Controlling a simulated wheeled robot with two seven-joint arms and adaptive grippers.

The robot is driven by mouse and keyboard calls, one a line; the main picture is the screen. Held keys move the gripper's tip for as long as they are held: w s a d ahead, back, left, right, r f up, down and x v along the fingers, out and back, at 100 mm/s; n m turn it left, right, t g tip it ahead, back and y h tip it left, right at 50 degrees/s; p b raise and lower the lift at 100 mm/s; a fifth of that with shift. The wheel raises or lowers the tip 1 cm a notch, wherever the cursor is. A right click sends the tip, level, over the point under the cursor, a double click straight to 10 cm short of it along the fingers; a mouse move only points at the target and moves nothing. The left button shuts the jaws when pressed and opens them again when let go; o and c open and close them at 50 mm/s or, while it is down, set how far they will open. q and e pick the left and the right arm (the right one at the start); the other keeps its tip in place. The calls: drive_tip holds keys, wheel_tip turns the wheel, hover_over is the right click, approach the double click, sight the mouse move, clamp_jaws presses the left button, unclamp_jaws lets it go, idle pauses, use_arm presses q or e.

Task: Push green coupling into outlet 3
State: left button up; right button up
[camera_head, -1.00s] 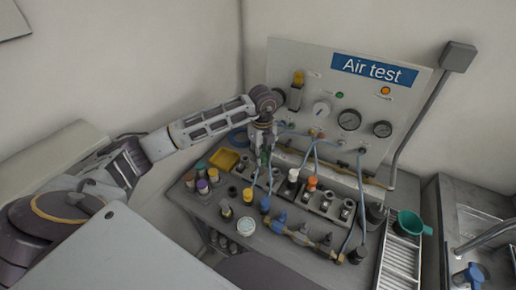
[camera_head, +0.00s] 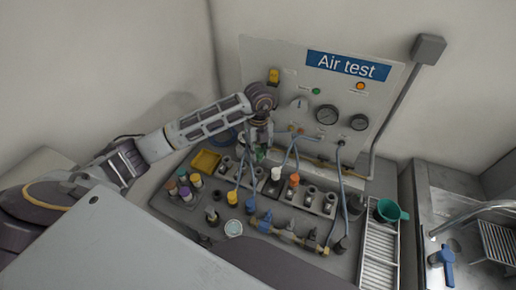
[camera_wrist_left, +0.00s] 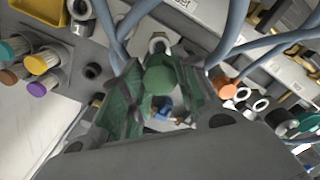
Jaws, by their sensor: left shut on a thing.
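My left gripper (camera_head: 260,154) is over the row of outlets (camera_head: 311,194) on the bench, just left of and behind the white-capped coupling (camera_head: 276,174). It is shut on the green coupling (camera_head: 261,156). In the left wrist view the coupling's round green top (camera_wrist_left: 159,80) sits between the two fingers (camera_wrist_left: 158,92). A metal ring (camera_wrist_left: 159,43) shows just beyond it. The coupling's lower end is hidden, so I cannot tell whether it touches an outlet. No outlet numbers are readable. My right gripper is not in view.
An orange-capped coupling (camera_head: 294,180) stands close right of the white one. Blue hoses (camera_head: 341,175) loop around the gripper. The gauge panel (camera_head: 290,60) rises behind. Colored caps and a yellow tray (camera_head: 206,162) are at left. A green funnel (camera_head: 390,210) is at right.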

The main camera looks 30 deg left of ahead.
sight(258, 162)
use_arm(q)
drive_tip(key=shift+f, duration=0.15)
drive_tip(key=shift+f+b, duration=0.55)
drive_tip(key=shift+f, duration=0.1)
drive_tip(key=shift+f+b, duration=0.75)
drive_tip(key=shift+f, duration=0.7)
drive_tip(key=shift+f+b, duration=0.4)
drive_tip(key=shift+f, duration=0.05)
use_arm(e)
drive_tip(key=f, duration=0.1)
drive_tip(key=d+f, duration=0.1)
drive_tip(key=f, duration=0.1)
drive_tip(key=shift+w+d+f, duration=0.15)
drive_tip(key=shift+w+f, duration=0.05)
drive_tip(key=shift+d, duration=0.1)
use_arm(q)
drive_tip(key=shift+f, duration=0.25)
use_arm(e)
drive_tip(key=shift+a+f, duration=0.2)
